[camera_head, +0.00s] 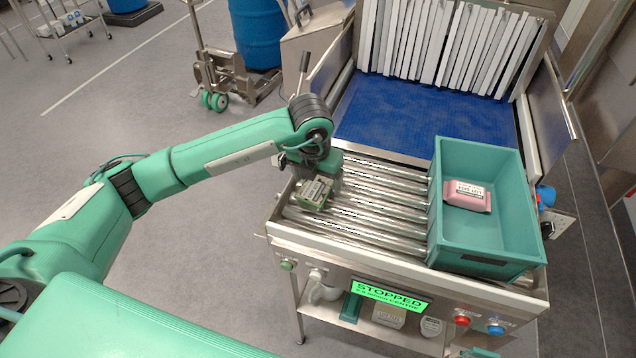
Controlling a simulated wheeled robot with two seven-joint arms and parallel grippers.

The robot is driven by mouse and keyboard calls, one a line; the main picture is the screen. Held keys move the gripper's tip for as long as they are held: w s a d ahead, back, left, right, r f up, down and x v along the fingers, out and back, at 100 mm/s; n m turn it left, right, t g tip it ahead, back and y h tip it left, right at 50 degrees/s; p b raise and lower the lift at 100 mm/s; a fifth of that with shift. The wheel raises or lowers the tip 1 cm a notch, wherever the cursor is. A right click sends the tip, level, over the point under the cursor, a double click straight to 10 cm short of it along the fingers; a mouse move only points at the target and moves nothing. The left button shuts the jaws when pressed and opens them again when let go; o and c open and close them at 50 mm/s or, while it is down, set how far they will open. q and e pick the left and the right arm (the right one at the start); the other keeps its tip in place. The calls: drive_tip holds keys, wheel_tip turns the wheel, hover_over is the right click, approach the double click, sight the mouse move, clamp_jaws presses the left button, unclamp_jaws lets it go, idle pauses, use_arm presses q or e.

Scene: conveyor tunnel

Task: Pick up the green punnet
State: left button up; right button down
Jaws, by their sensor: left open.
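The green punnet (313,193) is a small box with a pale printed label, on the left end of the metal rollers. My left gripper (309,174) is right at the punnet, pointing down over its upper side. The left gripper is open. Its fingertips are small and partly hidden, so I cannot tell whether they touch the punnet. My right gripper is not in view.
A teal crate (436,205) with a pink labelled pack (467,196) inside stands on the right of the rollers (375,212). Behind are a blue belt (425,118) and white strip curtain (410,40). A green "STOPPED" sign (392,297) is on the front edge. Bare rollers lie between punnet and crate.

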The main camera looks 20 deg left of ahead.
sight(318, 183)
use_arm(q)
drive_tip(key=shift+w+f+p, duration=0.15)
drive_tip(key=shift+f+p, duration=0.15)
drive_tip(key=shift+f, duration=0.8)
drive_tip(key=c, duration=1)
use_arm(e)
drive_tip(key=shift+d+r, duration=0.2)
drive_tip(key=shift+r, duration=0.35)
